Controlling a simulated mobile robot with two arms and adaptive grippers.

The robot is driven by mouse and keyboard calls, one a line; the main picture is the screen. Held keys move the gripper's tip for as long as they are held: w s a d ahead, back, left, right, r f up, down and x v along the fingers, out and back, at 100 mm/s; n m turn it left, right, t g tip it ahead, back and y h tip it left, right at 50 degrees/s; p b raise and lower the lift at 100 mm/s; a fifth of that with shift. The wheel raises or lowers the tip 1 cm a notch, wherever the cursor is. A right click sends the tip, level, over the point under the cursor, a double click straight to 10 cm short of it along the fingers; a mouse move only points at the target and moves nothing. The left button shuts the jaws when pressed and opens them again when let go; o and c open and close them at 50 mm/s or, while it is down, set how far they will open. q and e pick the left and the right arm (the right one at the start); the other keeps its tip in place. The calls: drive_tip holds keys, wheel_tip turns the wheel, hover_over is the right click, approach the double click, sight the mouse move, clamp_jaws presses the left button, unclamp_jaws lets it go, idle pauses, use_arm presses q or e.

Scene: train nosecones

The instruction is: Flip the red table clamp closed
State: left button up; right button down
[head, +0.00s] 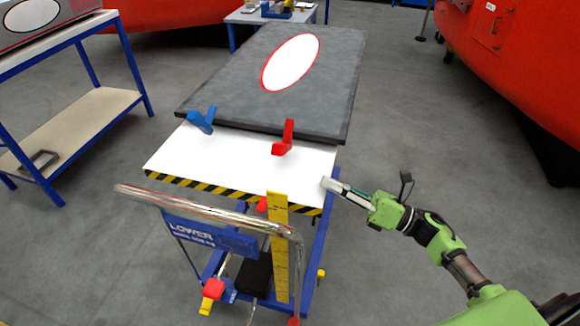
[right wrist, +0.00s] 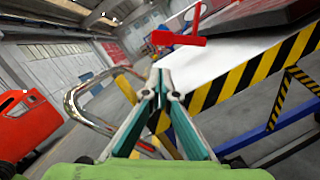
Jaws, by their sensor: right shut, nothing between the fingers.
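The red table clamp (head: 284,141) stands at the near right edge of the grey slab, on the white tabletop (head: 240,158) of the lift cart. Its upper part rises upright beside the slab's edge and its base lies toward me. In the right wrist view the red clamp (right wrist: 181,37) shows at the top, beyond the fingertips and apart from them. My right gripper (head: 326,184) is shut and empty at the tabletop's right edge, to the right of and nearer than the clamp. Its closed fingers (right wrist: 161,84) also show in the wrist view. My left gripper is not in view.
A blue clamp (head: 202,120) stands at the slab's left. The grey slab (head: 225,85) bears a white oval with a red rim. The cart's metal handle (head: 210,206) and a yellow upright strip (head: 279,245) stand in front. A blue-framed workbench (head: 70,130) is at left.

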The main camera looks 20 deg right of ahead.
drive_tip(key=p+x, duration=0.3)
drive_tip(key=x, duration=0.6)
drive_tip(key=shift+d, duration=0.15)
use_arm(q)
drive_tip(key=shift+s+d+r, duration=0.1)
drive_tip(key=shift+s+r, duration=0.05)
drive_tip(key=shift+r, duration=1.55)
use_arm(e)
drive_tip(key=shift+w+a, duration=0.4)
drive_tip(key=shift+a, duration=0.15)
use_arm(q)
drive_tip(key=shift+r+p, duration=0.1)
drive_tip(key=shift+p, duration=0.2)
use_arm(e)
drive_tip(key=shift+r, duration=0.1)
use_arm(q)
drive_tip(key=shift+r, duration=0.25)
use_arm(e)
drive_tip(key=shift+r+m, duration=0.25)
drive_tip(key=shift+m, duration=0.15)
